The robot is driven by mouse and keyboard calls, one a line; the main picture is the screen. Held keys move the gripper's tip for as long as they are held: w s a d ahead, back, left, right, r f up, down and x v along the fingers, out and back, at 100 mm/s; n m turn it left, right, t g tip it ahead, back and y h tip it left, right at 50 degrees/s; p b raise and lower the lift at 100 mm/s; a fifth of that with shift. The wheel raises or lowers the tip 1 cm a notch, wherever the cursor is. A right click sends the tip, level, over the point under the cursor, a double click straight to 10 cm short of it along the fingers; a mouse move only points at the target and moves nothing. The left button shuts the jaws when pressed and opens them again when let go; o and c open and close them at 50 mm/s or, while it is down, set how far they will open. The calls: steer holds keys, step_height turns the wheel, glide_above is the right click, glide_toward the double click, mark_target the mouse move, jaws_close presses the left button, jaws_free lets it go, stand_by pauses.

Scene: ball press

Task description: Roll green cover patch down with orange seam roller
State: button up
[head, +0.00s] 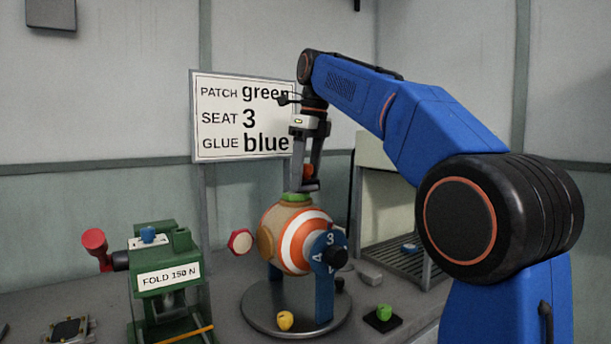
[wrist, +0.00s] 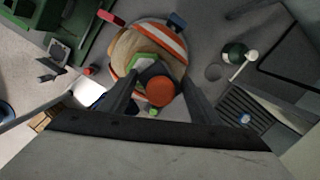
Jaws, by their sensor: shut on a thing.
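An orange and white striped ball (head: 300,245) with tan panels sits in a blue stand on a round grey turntable (head: 268,318). The green patch (head: 295,197) lies on top of the ball; it also shows in the wrist view (wrist: 141,61), partly covered by the roller. My gripper (head: 305,185) points down above the patch, shut on the seam roller. The roller's orange end (wrist: 160,91) and dark part show between my fingers in the wrist view. The roller is at the patch; I cannot tell whether it touches.
A sign (head: 240,118) reads patch green, seat 3, glue blue. A green press (head: 165,290) labelled FOLD 150 N stands left. Yellow (head: 285,320) and green (head: 384,312) pieces lie in front. A slatted rack (head: 400,255) stands right.

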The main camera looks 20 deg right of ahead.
steer(key=shift+s+a+f, duration=0.1)
steer(key=shift+s+a, duration=0.2)
steer(key=shift+a, duration=0.6)
steer(key=shift+s+a+r, duration=0.1)
steer(key=shift+s+a, duration=0.2)
steer(key=shift+a, duration=0.65)
steer(key=shift+s+a+f, duration=0.1)
steer(key=shift+s+a, duration=0.2)
steer(key=shift+a, duration=0.6)
steer(key=shift+d, duration=0.15)
steer(key=shift+w+d, duration=0.25)
steer(key=shift+d, duration=0.4)
steer(key=shift+w+d, duration=0.2)
steer(key=shift+d, duration=0.45)
steer(key=shift+w+d, duration=0.25)
steer(key=shift+d, duration=0.45)
steer(key=shift+w+d, duration=0.2)
steer(key=shift+d, duration=0.45)
steer(key=shift+r, duration=3.05)
steer(key=shift+a, duration=0.15)
